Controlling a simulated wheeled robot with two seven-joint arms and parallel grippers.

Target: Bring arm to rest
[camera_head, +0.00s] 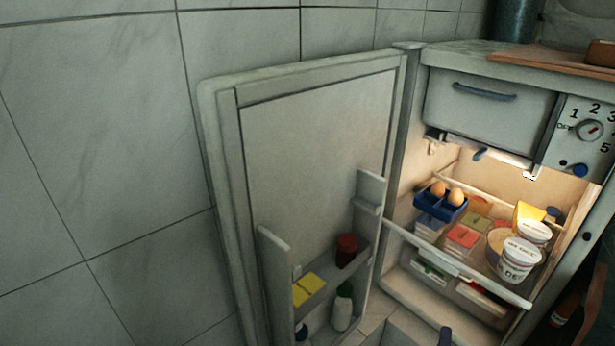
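Neither of my grippers can be made out in the head view. A small dark piece shows at the bottom edge, right of the middle, and I cannot tell what it is. The open refrigerator (440,60) stands at the right with its inside lit. Its door (310,140) is swung wide open to the left, against the tiled wall.
A blue egg holder (429,205) with eggs, white tubs (519,259) and several small packs sit on the shelf. The door rack holds a red-lidded jar (346,250), yellow packs (307,290) and a white bottle (342,308). A wooden board (550,60) lies on top.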

